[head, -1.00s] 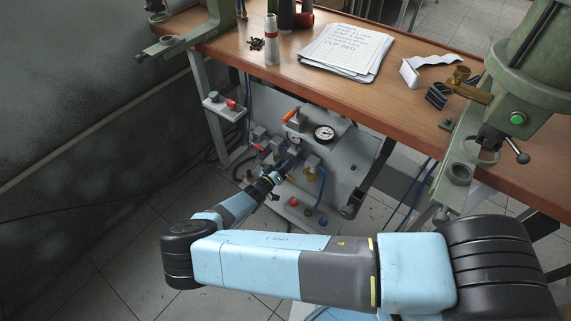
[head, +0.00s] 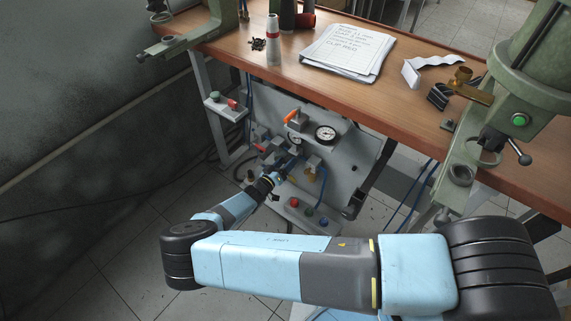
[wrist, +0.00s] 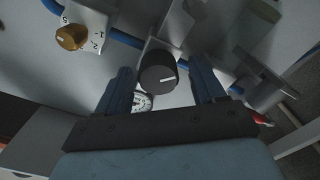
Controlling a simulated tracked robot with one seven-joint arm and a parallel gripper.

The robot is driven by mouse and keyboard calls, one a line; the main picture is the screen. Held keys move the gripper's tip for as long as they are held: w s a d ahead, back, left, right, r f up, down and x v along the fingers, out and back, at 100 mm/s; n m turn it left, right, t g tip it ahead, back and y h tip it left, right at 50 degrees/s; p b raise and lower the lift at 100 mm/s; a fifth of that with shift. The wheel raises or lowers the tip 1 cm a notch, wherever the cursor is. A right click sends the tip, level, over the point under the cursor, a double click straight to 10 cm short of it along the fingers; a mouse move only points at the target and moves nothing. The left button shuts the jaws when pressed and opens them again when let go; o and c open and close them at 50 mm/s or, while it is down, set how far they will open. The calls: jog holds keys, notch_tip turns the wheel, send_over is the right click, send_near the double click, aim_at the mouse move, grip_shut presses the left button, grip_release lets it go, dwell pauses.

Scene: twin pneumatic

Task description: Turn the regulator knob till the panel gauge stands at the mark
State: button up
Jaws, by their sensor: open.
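The regulator knob, black with a white line (wrist: 158,75), sits between the two fingers of my gripper (wrist: 162,88) in the wrist view. The fingers are open, with one on each side of the knob and a gap on both sides. In the head view my gripper (head: 281,172) is at the panel (head: 345,165) under the bench, and the knob there is hidden. The white panel gauge (head: 325,133) has a black rim; its needle and mark are too small to read. A smaller gauge (head: 295,139) is left of it. A dial also shows partly behind the knob in the wrist view (wrist: 142,103).
A brass knob on a numbered plate (wrist: 71,37) is left of the black knob. An orange-handled part (head: 292,116) stands above the gauges.

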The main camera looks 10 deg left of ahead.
jog(key=v, duration=1.3)
jog(key=shift+s+a, duration=0.2)
jog(key=shift+s, duration=0.1)
jog(key=shift+f, duration=0.1)
jog(key=w+d+n, duration=0.1)
jog(key=w+n, duration=0.3)
jog(key=n, duration=0.5)
jog(key=w+d+n, duration=0.2)
jog(key=w+n, duration=0.2)
jog(key=n, duration=0.5)
jog(key=w+d+n, duration=0.2)
jog(key=w+n, duration=0.2)
jog(key=n, duration=0.6)
jog(key=shift+w+d, duration=0.1)
jog(key=shift+d, duration=0.15)
